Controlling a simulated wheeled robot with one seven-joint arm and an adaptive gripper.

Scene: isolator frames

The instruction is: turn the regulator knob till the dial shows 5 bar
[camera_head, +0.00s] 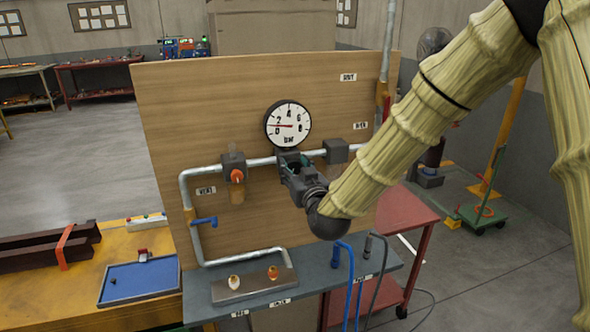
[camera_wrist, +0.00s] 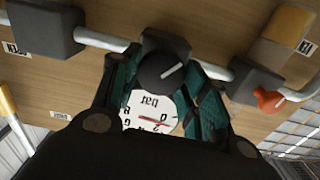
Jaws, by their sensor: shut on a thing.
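The round white dial (camera_head: 288,124), marked in bar, is on the wooden panel. Its red needle points left, between 0 and 2, near 1 bar. The dial also shows upside down in the wrist view (camera_wrist: 148,108), partly covered by my gripper and the knob. The black regulator knob (camera_wrist: 161,72) has a white line on its face, which lies slanted in the wrist view. My gripper (camera_head: 290,160) is just below the dial, with its teal fingers on both sides of the knob, shut on it. In the head view the gripper hides the knob.
A grey pipe (camera_head: 262,162) runs across the panel (camera_head: 215,100) on both sides of the regulator. An orange-handled valve (camera_head: 237,176) is to the left, and a blue-handled valve (camera_head: 205,221) lower left. A shelf (camera_head: 335,282) with hoses juts out below.

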